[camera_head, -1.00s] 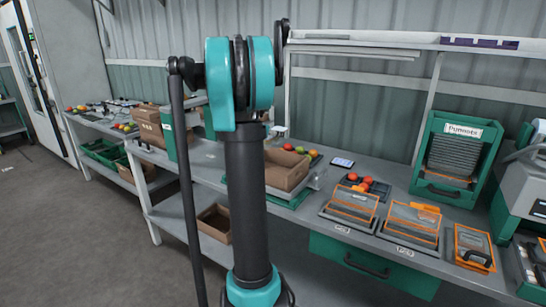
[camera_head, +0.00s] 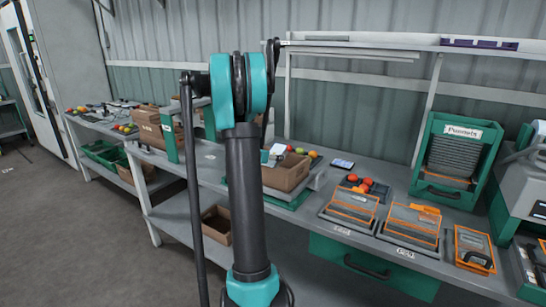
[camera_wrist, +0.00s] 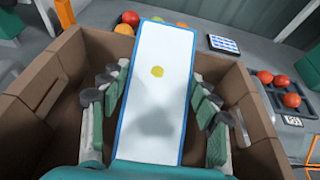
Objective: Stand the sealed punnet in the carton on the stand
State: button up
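The sealed punnet (camera_wrist: 158,110) shows in the wrist view as a long white top with blue edges and a yellow dot. The brown carton (camera_wrist: 253,95) surrounds the punnet and fingers in this view. In the head view the carton (camera_head: 285,177) sits on the stand (camera_head: 292,203), partly behind my arm. A pale patch of the punnet (camera_head: 277,150) shows at the carton's top. The punnet's underside and its contact with the carton floor are hidden.
Red tomatoes (camera_wrist: 291,100) sit in a dark tray right of the carton. A tablet-like device (camera_wrist: 223,43) lies behind. Orange-framed trays (camera_head: 350,205) and a green punnet rack (camera_head: 452,160) stand farther right. Another carton (camera_head: 216,225) is on the lower shelf.

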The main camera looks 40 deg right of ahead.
jog(key=o, duration=0.3)
jog(key=v, duration=1.2)
jog(key=s+a+f+m+y, duration=0.4)
jog(key=s+a+m, duration=0.3)
jog(key=a, duration=0.4)
jog(key=s+a+f+m+y, duration=0.4)
jog(key=s+a+f+m, duration=0.3)
jog(key=a, duration=0.4)
jog(key=s+a+f+m+y, duration=0.4)
jog(key=s+a+f+m, duration=0.2)
jog(key=s+a+m, duration=0.2)
jog(key=shift+s+a+g, duration=0.2)
jog(key=shift+s+a, duration=0.35)
jog(key=shift+a, duration=0.25)
jog(key=shift+s+a+g, duration=0.2)
jog(key=shift+s+a, duration=0.4)
jog(key=shift+a, duration=0.25)
jog(key=shift+r, duration=0.1)
